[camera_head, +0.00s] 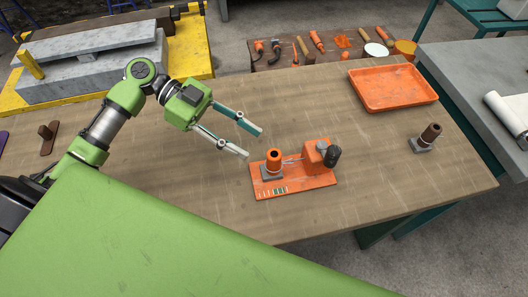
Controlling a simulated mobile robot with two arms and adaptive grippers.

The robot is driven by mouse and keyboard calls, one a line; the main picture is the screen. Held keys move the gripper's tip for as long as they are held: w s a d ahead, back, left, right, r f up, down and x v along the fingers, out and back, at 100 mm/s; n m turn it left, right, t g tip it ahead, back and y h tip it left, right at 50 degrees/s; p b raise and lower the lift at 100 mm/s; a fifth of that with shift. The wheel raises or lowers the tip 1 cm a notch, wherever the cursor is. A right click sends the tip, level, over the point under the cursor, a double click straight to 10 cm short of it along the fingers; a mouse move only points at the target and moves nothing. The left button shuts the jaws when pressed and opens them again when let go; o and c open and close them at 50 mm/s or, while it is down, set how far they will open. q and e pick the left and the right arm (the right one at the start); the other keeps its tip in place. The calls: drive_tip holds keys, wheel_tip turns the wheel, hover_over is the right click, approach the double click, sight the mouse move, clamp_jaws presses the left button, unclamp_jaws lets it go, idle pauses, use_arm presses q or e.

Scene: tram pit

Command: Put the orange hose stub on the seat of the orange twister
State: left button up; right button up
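The orange twister (300,186) lies on the wooden table: a flat orange base plate with an orange block (315,150) and a dark round knob at its right. At its left end, the orange hose stub (274,161), a short upright tube with a dark open top, stands on a small grey seat (270,175). My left gripper (254,144) is open, with its two fingers apart, just above and left of the stub. Nothing shows between the fingers, and they look clear of the stub. My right gripper is not in view.
An empty orange tray (393,104) lies at the table's back right. A brown stub on a grey block (422,144) stands near the right edge. A brown handled piece (47,141) lies at the left. Tools rest on a bench behind. The table's middle left is free.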

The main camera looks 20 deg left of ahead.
use_arm(q)
drive_tip(key=shift+b+v, duration=0.3)
drive_tip(key=shift+v, duration=1.5)
